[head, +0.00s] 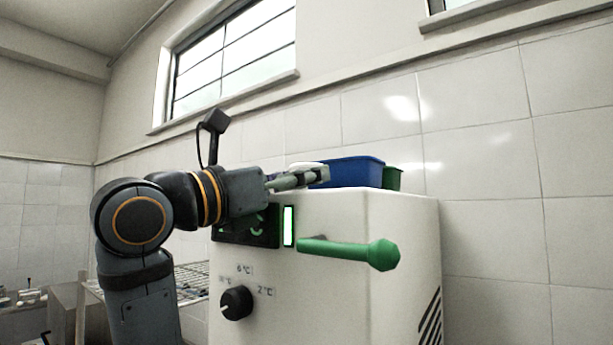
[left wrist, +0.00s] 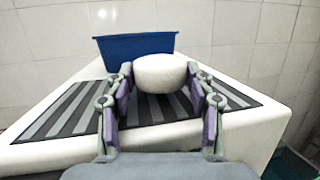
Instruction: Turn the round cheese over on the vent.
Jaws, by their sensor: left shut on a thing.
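The round cheese (left wrist: 161,73) is a white, rounded disc between the fingers of my left gripper (left wrist: 160,88) in the left wrist view. My left gripper is shut on it, with a finger against each side. The dark slatted vent (left wrist: 83,112) lies on top of the white machine, under and around the cheese; whether the cheese touches it is unclear. In the head view, my left gripper (head: 322,174) reaches over the machine's top edge, and only a pale sliver of the cheese (head: 306,165) shows behind it. My right gripper is in neither view.
A blue basket (head: 352,172) stands on the machine behind the cheese, with a green basket (head: 393,178) beside it. The white machine (head: 340,290) has a green handle (head: 350,251) and a black dial (head: 236,303) in front. A wire rack (head: 192,280) is at left.

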